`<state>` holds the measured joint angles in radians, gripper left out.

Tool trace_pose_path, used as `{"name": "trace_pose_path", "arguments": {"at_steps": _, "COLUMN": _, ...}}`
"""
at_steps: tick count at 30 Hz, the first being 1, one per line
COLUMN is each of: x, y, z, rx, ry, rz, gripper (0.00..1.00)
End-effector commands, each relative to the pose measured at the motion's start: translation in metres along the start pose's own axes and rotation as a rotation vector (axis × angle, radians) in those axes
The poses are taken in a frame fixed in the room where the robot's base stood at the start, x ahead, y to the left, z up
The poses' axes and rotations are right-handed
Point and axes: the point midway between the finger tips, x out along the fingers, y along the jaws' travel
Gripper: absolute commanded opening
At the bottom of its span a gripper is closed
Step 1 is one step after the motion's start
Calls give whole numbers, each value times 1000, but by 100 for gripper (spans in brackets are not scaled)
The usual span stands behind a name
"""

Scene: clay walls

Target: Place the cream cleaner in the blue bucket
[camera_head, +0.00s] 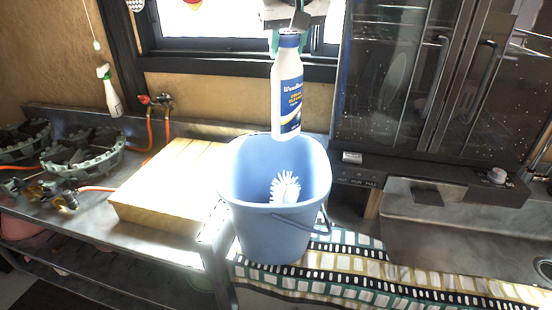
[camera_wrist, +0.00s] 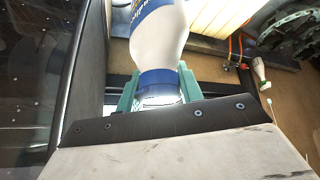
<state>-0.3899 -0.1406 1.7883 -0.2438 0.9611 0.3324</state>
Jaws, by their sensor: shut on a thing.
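The cream cleaner (camera_head: 287,95) is a white bottle with a blue cap and a blue and yellow label. It hangs upright in the head view, its base just above the far rim of the blue bucket as seen in the picture. My gripper (camera_head: 288,38) is shut on it at the cap. In the wrist view the bottle (camera_wrist: 161,45) shows its blue cap between the green fingers of my gripper (camera_wrist: 157,92). The blue bucket (camera_head: 262,225) stands upright on a patterned cloth, with its opening up. A white brush head shows inside it.
A patterned cloth (camera_head: 385,275) lies under the bucket, with a sink (camera_head: 455,240) to the right. A wooden block (camera_head: 170,185) lies left of the bucket. A dark glass-doored cabinet (camera_head: 400,80) stands right of the bottle. A spray bottle (camera_head: 110,92) hangs at left.

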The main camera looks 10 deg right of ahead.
Motion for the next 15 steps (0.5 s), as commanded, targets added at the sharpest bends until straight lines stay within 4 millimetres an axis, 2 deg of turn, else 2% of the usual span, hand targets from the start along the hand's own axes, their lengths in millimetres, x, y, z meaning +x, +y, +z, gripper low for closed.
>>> {"name": "trace_pose_path", "arguments": {"at_steps": 5, "x": 9, "y": -20, "z": 8, "rx": -21, "ry": 6, "rz": -16, "gripper": 0}}
{"name": "trace_pose_path", "arguments": {"at_steps": 15, "x": 57, "y": -23, "z": 39, "rx": -21, "ry": 4, "rz": -15, "gripper": 0}}
